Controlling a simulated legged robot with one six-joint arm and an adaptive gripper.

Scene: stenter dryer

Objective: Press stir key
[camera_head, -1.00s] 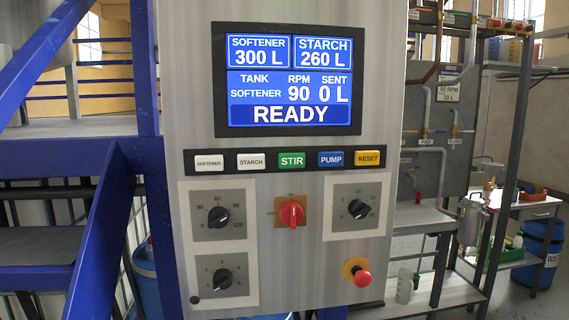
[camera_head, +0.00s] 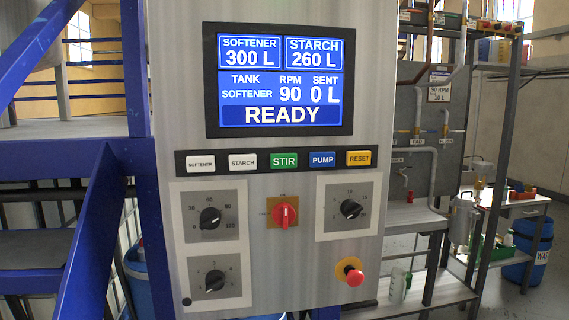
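The green STIR key (camera_head: 284,161) sits in the middle of a dark key strip on the grey control panel (camera_head: 262,260). To its left are the white STARCH key (camera_head: 242,161) and the white SOFTENER key (camera_head: 200,163). To its right are the blue PUMP key (camera_head: 322,159) and the yellow RESET key (camera_head: 359,158). Above, the blue display (camera_head: 280,80) reads softener 300 L, starch 260 L, tank softener, RPM 90, sent 0 L, READY. My gripper is not in view, and nothing covers the keys.
Below the keys are a red selector switch (camera_head: 285,214), black dials (camera_head: 210,218) and a red emergency button (camera_head: 354,277). A blue metal frame (camera_head: 90,250) stands close at left. Shelving with pipes and a blue barrel (camera_head: 527,250) stand at right.

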